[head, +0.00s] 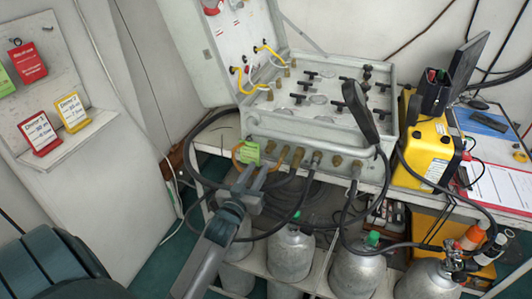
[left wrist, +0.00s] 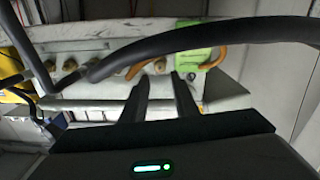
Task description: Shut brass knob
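The grey-white air panel (head: 310,125) stands open on a bench in the head view. A row of brass knobs or fittings (head: 297,157) runs along its front face, some with dark hoses. I cannot tell for sure which is the task's brass knob. My left gripper (head: 256,172) is just below and in front of the row's left end, its fingers apart and empty. In the left wrist view, the open fingers (left wrist: 160,82) point at the row, with one brass knob (left wrist: 160,65) beyond the gap between the fingertips. My right gripper is not in view.
A green tag (head: 250,152) hangs at the row's left end, beside an orange loop. A thick black hose (left wrist: 210,38) crosses in front of the panel. Gas cylinders (head: 292,252) stand below. A yellow device (head: 425,150) is at the right.

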